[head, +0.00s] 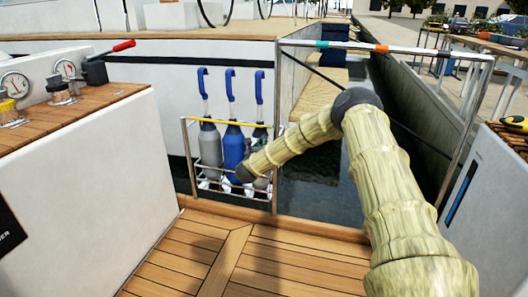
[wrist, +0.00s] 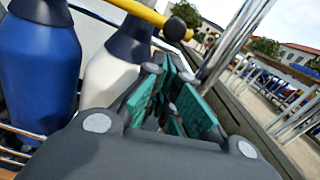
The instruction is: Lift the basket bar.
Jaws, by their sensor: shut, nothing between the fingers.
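The basket bar is a yellow rod (head: 228,123) across the top front of a wire basket (head: 190,160) at the boat's side. In the wrist view the yellow bar (wrist: 146,13) crosses the top and ends in a black cap near the steel post. My gripper (wrist: 178,85) is shut and empty, with teal pads, below and apart from the bar's capped end. In the head view my gripper is mostly hidden by my forearm at the basket's right side.
A steel rail frame (head: 470,115) with a striped top tube stands around my arm; its post (head: 276,150) rises at the basket's right. A white cockpit side (head: 80,170) is at left. Open wooden deck (head: 215,250) lies in front, water (head: 320,200) beyond.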

